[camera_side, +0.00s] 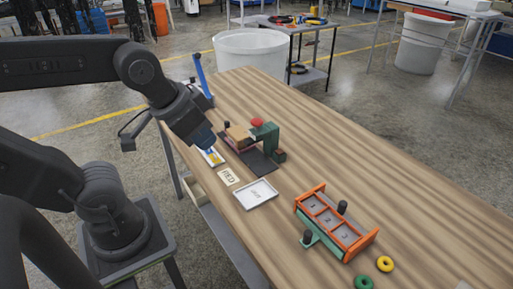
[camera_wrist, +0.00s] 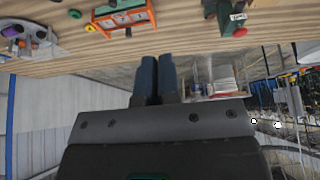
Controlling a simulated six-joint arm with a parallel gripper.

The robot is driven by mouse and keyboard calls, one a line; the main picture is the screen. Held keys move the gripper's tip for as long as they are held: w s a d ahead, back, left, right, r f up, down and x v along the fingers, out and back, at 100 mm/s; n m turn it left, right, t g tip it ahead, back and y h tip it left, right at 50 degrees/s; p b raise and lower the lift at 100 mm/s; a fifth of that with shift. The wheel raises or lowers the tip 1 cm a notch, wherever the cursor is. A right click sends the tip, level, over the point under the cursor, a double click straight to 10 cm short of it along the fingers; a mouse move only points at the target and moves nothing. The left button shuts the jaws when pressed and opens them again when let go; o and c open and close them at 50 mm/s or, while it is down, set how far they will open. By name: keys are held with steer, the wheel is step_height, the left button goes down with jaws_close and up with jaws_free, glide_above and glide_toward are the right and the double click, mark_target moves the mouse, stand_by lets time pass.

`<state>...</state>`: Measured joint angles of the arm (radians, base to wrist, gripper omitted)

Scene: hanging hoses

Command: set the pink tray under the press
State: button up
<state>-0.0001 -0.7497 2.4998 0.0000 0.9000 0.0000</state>
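The green press (camera_side: 267,136) with a red knob stands on a dark base plate (camera_side: 262,165) near the table's left edge. A tan block sits beside the press arm, with a dark pinkish edge (camera_side: 240,146) below it that may be the pink tray; the press partly hides it. My gripper (camera_side: 208,143) is to the left of the press in the side view, its blue fingers pointing down. In the wrist view its fingers (camera_wrist: 158,75) are together with nothing visible between them. The press also shows at the top right there (camera_wrist: 230,14).
A white tray (camera_side: 257,194) and a card reading RED (camera_side: 228,177) lie in front of the press. An orange rack (camera_side: 320,214) with compartments stands to the right, with green (camera_side: 364,283) and yellow (camera_side: 385,264) rings near it. The table's far right is bare.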

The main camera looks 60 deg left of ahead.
steer(key=shift+o, duration=0.6)
steer(key=shift+w+a+r, duration=0.15)
steer(key=shift+w, duration=0.1)
steer(key=o, duration=0.6)
steer(key=w+a+r+n+g, duration=0.1)
steer(key=w+a+r+n, duration=0.1)
steer(key=w+a, duration=0.3)
steer(key=w+r, duration=0.1)
steer(key=w, duration=0.3)
steer(key=shift+w+a+n+y, duration=0.35)
steer(key=shift+n+y, duration=0.05)
steer(key=shift+o, duration=0.4)
steer(key=w+a+n+g, duration=0.2)
steer(key=w+a, duration=0.6)
steer(key=shift+w+a+f+n, duration=0.15)
steer(key=shift+a+f+n, duration=0.15)
steer(key=shift+a+f, duration=0.15)
steer(key=n+g+h, duration=0.1)
steer(key=n+g, duration=0.1)
steer(key=n, duration=0.3)
glide_above(227, 122)
step_height(227, 122, down, 16)
step_height(227, 122, down, 14)
steer(key=shift+a+r, duration=0.1)
steer(key=shift+r, duration=0.1)
jaws_close()
